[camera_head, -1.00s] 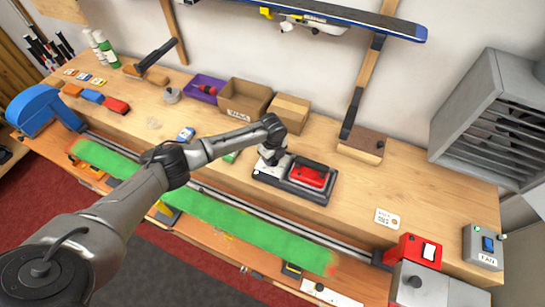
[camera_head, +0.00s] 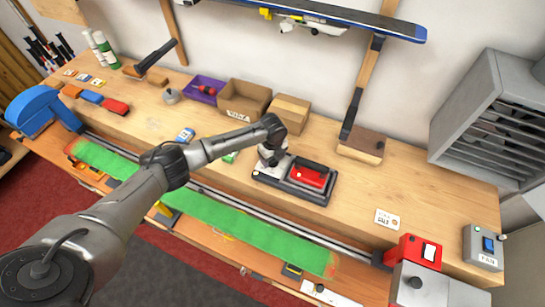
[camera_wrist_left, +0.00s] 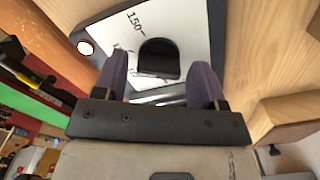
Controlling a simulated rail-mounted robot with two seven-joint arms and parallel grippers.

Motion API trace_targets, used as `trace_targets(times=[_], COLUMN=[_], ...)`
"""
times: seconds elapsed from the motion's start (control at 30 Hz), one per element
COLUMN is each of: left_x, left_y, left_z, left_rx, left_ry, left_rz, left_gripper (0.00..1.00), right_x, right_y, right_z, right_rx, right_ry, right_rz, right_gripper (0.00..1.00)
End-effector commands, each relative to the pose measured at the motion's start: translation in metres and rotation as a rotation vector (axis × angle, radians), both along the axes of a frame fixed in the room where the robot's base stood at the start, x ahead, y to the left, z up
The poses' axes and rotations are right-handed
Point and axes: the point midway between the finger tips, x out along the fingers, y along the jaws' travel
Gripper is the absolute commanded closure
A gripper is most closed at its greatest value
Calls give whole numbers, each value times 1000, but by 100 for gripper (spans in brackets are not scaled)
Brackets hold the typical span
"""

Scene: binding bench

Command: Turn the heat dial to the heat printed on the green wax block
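The heat dial (camera_wrist_left: 158,60) is a black knob on a white printed plate (camera_wrist_left: 198,30) in the left wrist view. "150" is readable beside it; other marks are partly hidden. My left gripper (camera_wrist_left: 163,85) is open, its two purple-grey fingers apart on either side of the dial's near part. I cannot tell whether they touch it. In the head view my left gripper (camera_head: 270,158) is over the left end of a dark unit (camera_head: 288,189) bearing a red-topped iron (camera_head: 309,177). A green item (camera_head: 230,157), perhaps the green wax block, is mostly hidden behind my left arm. Its print is unreadable.
A long green ski (camera_head: 250,229) lies along the bench's front. Cardboard boxes (camera_head: 240,101) and a purple tray (camera_head: 201,90) stand behind my arm. Blue and red blocks (camera_head: 115,107) lie at the left. A red switch box (camera_head: 405,250) is at the front right. The bench right of the iron is mostly clear.

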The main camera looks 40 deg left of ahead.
Motion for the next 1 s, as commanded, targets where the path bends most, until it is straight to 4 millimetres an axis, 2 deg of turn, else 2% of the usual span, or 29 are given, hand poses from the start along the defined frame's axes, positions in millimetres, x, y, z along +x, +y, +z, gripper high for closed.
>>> trace_targets(times=[0.27, 0.43, 1.0], left_x=[-1, 0, 0], left_y=[1, 1, 1], left_z=[-1, 9, 111], left_rx=[1, 2, 2], left_ry=[1, -1, -3], left_rz=[1, 1, 0], left_gripper=[30, 30, 30], right_x=[0, 0, 0], right_y=[0, 0, -3], right_z=[0, -2, -14], right_rx=[0, -1, -9], right_ry=[0, 0, 0], right_rz=[0, 1, 6], right_gripper=[57, 57, 57])
